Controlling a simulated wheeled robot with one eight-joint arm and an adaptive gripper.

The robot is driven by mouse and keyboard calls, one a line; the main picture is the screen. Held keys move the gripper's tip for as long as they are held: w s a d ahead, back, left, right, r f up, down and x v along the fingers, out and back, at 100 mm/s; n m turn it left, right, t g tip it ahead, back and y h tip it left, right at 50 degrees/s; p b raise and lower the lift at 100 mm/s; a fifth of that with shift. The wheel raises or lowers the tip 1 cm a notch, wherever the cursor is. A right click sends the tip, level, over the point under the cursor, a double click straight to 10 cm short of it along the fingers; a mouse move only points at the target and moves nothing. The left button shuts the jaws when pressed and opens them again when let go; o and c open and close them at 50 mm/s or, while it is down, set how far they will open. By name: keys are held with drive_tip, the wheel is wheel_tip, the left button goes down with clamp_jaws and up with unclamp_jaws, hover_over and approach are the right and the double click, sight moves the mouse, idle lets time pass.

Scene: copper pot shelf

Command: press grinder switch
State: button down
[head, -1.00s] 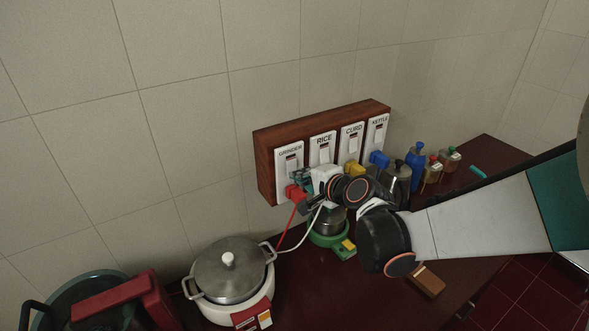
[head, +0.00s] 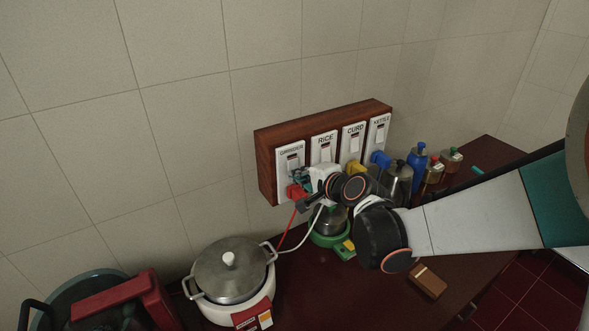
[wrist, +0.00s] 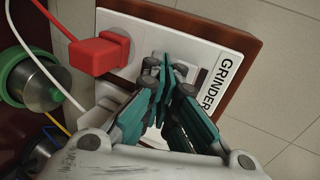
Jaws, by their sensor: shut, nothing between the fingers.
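The grinder switch plate (head: 283,158) is white, at the left end of a wooden switch board on the wall. It also shows in the wrist view with its GRINDER label (wrist: 221,80). My gripper (wrist: 164,62) is shut and empty, its teal and dark fingers in front of the plate, over the switch area. The fingers hide most of the rocker, and I cannot tell whether the tips touch it. In the head view my gripper (head: 302,178) is partly hidden by my wrist. A red plug (wrist: 98,54) sits in the socket of the same plate.
The wooden board (head: 262,165) also carries rice, curd and kettle switches to the right. A red cord and a white cord hang below. A lidded pot (head: 225,285), a green-based grinder (head: 325,238), a steel kettle (head: 398,185) and bottles stand on the counter.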

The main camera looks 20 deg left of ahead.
drive_tip(key=shift+w+a+f, duration=0.1)
drive_tip(key=shift+w+a, duration=0.1)
drive_tip(key=shift+a, duration=0.05)
idle(0.4)
drive_tip(key=shift+r+p+v, duration=0.2)
drive_tip(key=shift+p+v, duration=0.2)
drive_tip(key=shift+v, duration=1.05)
drive_tip(key=shift+r+p+v, duration=0.15)
drive_tip(key=shift+p+v, duration=0.25)
drive_tip(key=shift+v, duration=1.05)
drive_tip(key=shift+w+a, duration=0.1)
drive_tip(key=shift+a, duration=0.1)
